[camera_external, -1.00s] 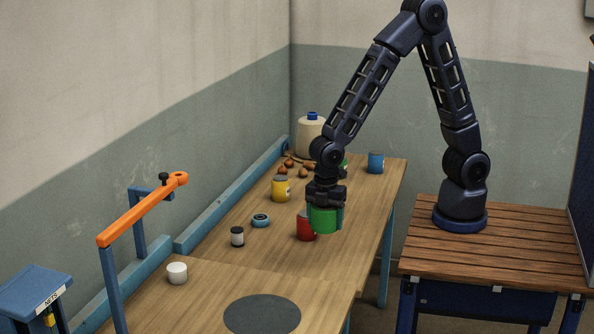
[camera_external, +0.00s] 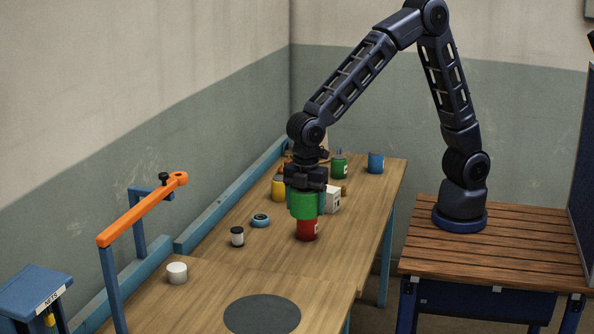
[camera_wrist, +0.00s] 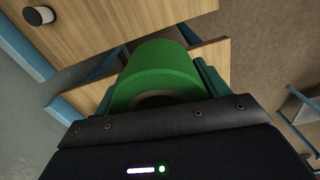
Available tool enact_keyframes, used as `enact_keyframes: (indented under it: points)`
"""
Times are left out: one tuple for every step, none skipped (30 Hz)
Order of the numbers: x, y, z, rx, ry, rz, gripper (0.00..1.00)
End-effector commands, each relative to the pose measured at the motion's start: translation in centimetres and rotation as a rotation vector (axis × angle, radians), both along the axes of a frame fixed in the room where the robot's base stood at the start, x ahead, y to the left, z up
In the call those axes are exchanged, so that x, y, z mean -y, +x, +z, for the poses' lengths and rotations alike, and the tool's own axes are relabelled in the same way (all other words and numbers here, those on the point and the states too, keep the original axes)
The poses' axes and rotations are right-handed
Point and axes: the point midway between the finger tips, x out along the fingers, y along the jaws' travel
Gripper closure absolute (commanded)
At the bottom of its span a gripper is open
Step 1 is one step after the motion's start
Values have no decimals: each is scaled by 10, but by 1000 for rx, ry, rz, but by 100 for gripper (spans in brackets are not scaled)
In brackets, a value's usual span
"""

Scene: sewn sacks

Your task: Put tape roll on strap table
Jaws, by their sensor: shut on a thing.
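The tape roll (camera_external: 303,206) is green, with a brown core showing in the wrist view (camera_wrist: 160,72). My gripper (camera_external: 305,200) is shut on it, with a teal finger on each side in the wrist view (camera_wrist: 160,90). In the external view the roll hangs over the long wooden table (camera_external: 222,258), in front of the upper part of a red can (camera_external: 307,231). I cannot tell whether they touch. No label in view reads strap; a small blue table (camera_external: 35,285) at the lower left is labelled NETS.
A blue ring-shaped item (camera_external: 260,221), a dark jar (camera_external: 237,237) and a white cup (camera_external: 177,273) stand left of my gripper. A white box (camera_external: 333,199) and yellow can (camera_external: 278,190) are close behind. An orange bar (camera_external: 140,212) rises at left. The dark disc (camera_external: 262,315) is bare.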

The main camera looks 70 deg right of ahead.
Motion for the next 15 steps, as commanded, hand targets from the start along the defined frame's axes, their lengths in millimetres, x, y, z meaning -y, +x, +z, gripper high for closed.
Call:
enact_keyframes:
  points:
    - [-25, 2, 4, 0, 2, 6, 51]
    - [-38, 3, 6, 0, 2, 6, 51]
    - [-55, 4, 10, 0, 2, 6, 51]
    - [-68, 4, 12, 0, 2, 6, 51]
    - [-80, 4, 15, -1, 1, 4, 51]
    - [-97, 4, 18, 0, 2, 5, 51]
    - [-108, 3, 20, -1, 1, 3, 51]
    - [-119, 2, 23, 0, 1, 4, 51]
    - [-132, 1, 25, 0, 1, 2, 51]
    - [-141, 0, 27, 0, 1, 1, 51]
    - [-149, -1, 28, 0, 1, 2, 51]
    - [-159, -2, 30, 0, 0, 0, 51]
    - [-165, -3, 32, 1, 0, -2, 51]
    - [-170, -4, 33, 1, 0, -2, 51]
    - [-176, -6, 34, 1, 0, -2, 51]
